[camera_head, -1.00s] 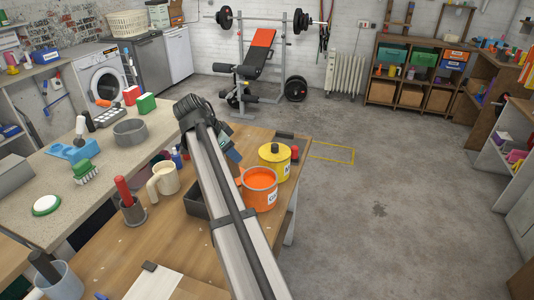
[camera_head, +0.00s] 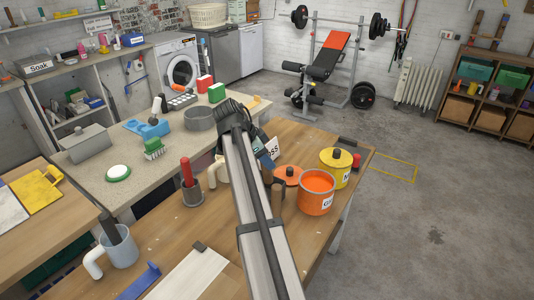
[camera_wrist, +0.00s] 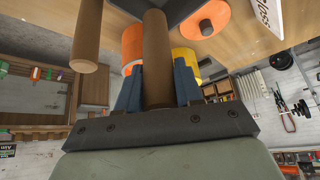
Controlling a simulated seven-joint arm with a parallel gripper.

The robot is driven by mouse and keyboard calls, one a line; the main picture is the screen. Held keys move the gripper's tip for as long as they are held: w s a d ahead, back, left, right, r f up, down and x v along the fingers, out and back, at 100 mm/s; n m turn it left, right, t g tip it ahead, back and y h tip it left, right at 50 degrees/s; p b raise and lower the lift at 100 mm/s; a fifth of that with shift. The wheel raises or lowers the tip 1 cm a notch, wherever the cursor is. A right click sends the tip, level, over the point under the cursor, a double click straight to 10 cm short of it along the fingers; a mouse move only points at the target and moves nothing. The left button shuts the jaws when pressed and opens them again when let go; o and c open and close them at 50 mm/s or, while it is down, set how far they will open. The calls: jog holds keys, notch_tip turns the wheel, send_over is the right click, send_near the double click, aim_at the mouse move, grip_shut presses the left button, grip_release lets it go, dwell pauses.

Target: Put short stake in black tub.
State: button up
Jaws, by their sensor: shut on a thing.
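In the wrist view my gripper (camera_wrist: 158,82) has its blue fingers closed on a brown wooden stake (camera_wrist: 157,50). A second brown stake (camera_wrist: 88,38) shows to its left, apart from the fingers and cut off by the top edge. I cannot tell from their lengths which is the short one. A dark surface (camera_wrist: 185,12) at the top, behind the held stake, may be the black tub. In the head view my arm covers the tub's place and most of my gripper. A brown stake (camera_head: 277,196) shows just right of my arm.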

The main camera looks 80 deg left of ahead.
aim_at(267, 173)
jog(key=shift+s+f, duration=0.1)
jog(key=shift+f, duration=0.85)
jog(key=shift+w+f, duration=0.2)
jog(key=shift+f, duration=0.9)
jog(key=shift+w+f, duration=0.15)
jog(key=shift+f, duration=0.95)
jog(key=o, duration=1.1)
jog(key=v, duration=1.3)
jog(key=shift+s+r, duration=0.2)
jog(key=shift+r, duration=0.15)
jog(key=shift+w, duration=0.1)
